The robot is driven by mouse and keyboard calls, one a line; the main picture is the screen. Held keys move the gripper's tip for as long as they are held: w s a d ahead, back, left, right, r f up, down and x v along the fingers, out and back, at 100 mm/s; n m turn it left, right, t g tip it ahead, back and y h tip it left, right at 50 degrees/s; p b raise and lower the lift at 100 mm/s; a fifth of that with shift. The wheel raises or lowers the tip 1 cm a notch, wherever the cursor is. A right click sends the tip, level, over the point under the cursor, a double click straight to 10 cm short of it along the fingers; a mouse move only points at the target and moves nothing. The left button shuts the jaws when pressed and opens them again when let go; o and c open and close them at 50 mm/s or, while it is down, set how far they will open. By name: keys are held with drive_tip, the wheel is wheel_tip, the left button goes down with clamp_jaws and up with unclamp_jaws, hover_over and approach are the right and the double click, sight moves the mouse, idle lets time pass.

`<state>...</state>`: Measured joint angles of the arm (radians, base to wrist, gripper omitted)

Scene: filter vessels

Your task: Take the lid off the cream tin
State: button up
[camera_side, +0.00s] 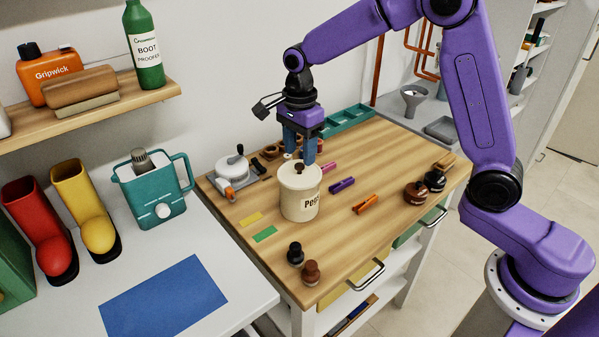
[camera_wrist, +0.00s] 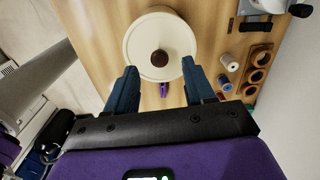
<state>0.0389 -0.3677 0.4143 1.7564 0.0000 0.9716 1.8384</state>
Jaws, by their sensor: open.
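The cream tin (camera_side: 299,203) stands upright on the wooden worktop, with dark lettering partly showing on its side. Its cream lid (camera_side: 293,177) is on top, with a dark brown knob (camera_side: 299,168) in the middle. In the wrist view the round lid (camera_wrist: 145,38) and its knob (camera_wrist: 159,58) show from above. My gripper (camera_side: 300,158) is above the tin, pointing down, with blue fingers. In the wrist view my gripper (camera_wrist: 158,84) is open and empty, its fingers apart on either side just short of the knob. Whether a finger touches the lid I cannot tell.
Purple (camera_side: 342,185) and orange (camera_side: 366,204) pieces lie right of the tin. A white-and-grey device (camera_side: 232,174) stands to its left. Dark knobs (camera_side: 295,254) stand near the front edge, others (camera_side: 415,193) at right. A teal tray (camera_side: 345,120) is at the back.

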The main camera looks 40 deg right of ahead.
sight(299, 164)
drive_tip(key=shift+f, duration=1.65)
clamp_jaws()
drive_tip(key=shift+r, duration=0.15)
drive_tip(key=shift+a+r, duration=0.1)
drive_tip(key=shift+r, duration=0.6)
drive_tip(key=s+d+r, duration=0.3)
drive_tip(key=s+r, duration=0.8)
drive_tip(key=s, duration=0.3)
drive_tip(key=shift+d, duration=0.15)
